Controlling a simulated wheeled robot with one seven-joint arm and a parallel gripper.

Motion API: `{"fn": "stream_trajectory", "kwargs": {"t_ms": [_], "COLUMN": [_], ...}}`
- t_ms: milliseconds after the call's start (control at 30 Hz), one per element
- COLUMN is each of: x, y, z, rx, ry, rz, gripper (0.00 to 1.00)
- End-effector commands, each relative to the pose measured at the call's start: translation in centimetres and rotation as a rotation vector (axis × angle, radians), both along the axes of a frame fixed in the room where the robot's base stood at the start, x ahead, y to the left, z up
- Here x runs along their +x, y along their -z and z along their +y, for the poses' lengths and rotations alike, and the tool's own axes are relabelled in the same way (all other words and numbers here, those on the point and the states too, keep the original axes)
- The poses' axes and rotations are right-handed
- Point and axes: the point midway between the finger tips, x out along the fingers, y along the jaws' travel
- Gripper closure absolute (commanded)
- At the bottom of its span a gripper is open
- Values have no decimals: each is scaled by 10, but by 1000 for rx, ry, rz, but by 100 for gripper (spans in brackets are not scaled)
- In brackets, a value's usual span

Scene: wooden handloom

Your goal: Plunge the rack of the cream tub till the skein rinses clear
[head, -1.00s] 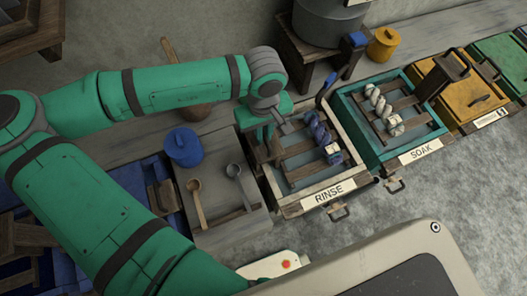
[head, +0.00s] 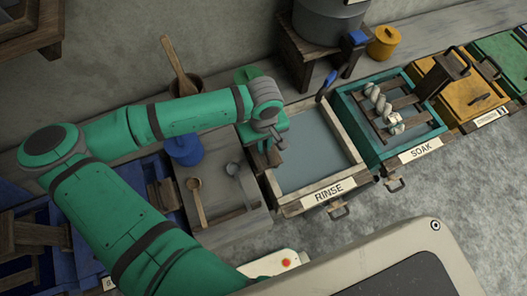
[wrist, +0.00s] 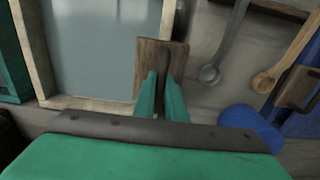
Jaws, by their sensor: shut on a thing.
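The cream tub (head: 348,135), labelled RINSE, stands right of my gripper (head: 268,146) in the head view. Its pale rim (wrist: 40,55) also shows in the wrist view. Flat grey-blue water (head: 312,150) fills it. The skein and the slats of the rack are not visible; the opaque-looking water hides whatever is below. My gripper (wrist: 160,98) is shut on the rack's dark wooden handle (wrist: 150,62) at the tub's left edge. The handle (head: 262,159) shows low under my gripper in the head view.
The teal SOAK tub (head: 437,132) to the right holds a rack with a whitish twisted skein (head: 381,104). Two ladles (head: 197,197) and a blue lidded pot (head: 184,147) are left of the cream tub. A pot on a wooden stand (head: 328,35) rises behind.

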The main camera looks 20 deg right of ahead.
Motion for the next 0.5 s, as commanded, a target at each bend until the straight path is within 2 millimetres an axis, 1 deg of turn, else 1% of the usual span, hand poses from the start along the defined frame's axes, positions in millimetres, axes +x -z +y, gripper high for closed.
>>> {"fn": "stream_trajectory", "kwargs": {"t_ms": [33, 500], "x": [0, 1], "y": [6, 45], "z": [1, 2], "rx": [3, 4], "ry": [-3, -4], "rz": [1, 0], "gripper": [100, 100]}}
